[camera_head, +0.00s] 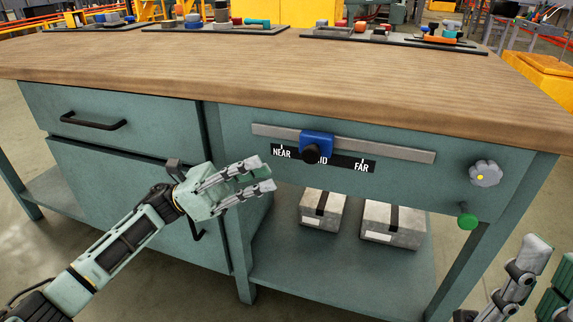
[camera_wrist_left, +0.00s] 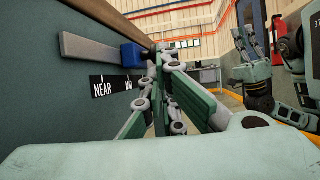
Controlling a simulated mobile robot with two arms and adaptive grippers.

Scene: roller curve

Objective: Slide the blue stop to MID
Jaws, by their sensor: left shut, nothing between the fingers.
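The blue stop (camera_head: 318,139) sits on a grey horizontal rail (camera_head: 395,149) on the bench front, with a dark round knob (camera_head: 311,154) on it. It stands at about MID on the black label strip (camera_head: 345,163); the knob hides part of the word MID. NEAR is to its left, FAR to its right. The stop also shows in the left wrist view (camera_wrist_left: 132,56). My left gripper (camera_head: 267,175) is shut and empty, below and left of the stop, apart from it in the head view. My right gripper (camera_head: 535,272) is partly visible at the lower right; its opening is unclear.
The wooden benchtop (camera_head: 250,70) overhangs the rail. A drawer handle (camera_head: 93,121) is at the left. A grey dial (camera_head: 485,173) and green knob (camera_head: 467,221) are at the right. Two grey boxes (camera_head: 392,226) sit on the lower shelf. Space before the rail's right half looks clear.

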